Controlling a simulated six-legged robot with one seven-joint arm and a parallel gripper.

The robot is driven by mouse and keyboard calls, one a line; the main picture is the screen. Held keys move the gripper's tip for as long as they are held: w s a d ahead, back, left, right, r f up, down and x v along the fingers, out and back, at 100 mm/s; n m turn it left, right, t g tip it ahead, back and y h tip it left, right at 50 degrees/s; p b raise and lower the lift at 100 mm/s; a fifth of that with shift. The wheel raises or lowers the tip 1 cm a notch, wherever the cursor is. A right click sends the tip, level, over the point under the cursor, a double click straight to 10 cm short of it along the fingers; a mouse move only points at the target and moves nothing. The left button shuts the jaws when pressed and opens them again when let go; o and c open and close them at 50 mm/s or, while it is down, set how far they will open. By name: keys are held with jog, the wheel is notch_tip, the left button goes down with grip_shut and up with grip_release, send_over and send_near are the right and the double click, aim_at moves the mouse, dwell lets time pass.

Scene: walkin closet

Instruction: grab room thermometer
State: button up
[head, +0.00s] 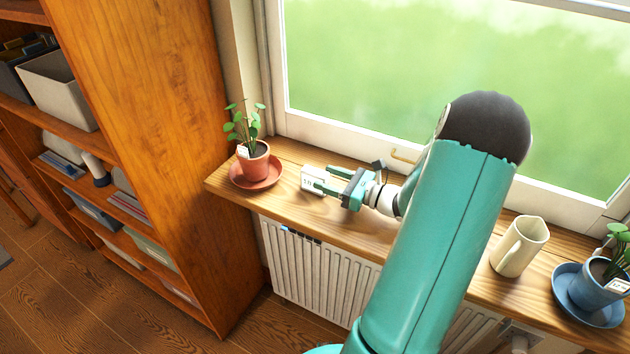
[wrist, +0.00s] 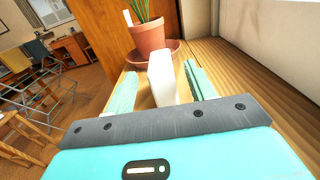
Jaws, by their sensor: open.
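The room thermometer looks like a small white box (head: 313,180) with dark digits on its front, standing on the wooden windowsill (head: 285,209). It also shows in the wrist view as a pale upright block (wrist: 161,78). My gripper (head: 326,178) is open, level with it just above the sill. In the wrist view its two teal fingers (wrist: 160,88) lie on either side of the block, with a visible gap on the left. I cannot tell whether the right finger touches it. Part of the front is hidden by a finger in the head view.
A potted plant on a terracotta saucer (head: 256,178) stands just beyond the thermometer at the sill's left end. A cream pitcher (head: 519,247) and a blue pot (head: 594,287) stand to the right. A window handle (head: 401,157) is behind my gripper. A wooden shelf unit (head: 165,130) is at left.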

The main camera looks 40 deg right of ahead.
aim_at(303, 169)
jog(key=x, duration=0.4)
jog(key=shift+w, duration=0.3)
jog(key=c, duration=1.1)
jog(key=shift+r, duration=0.1)
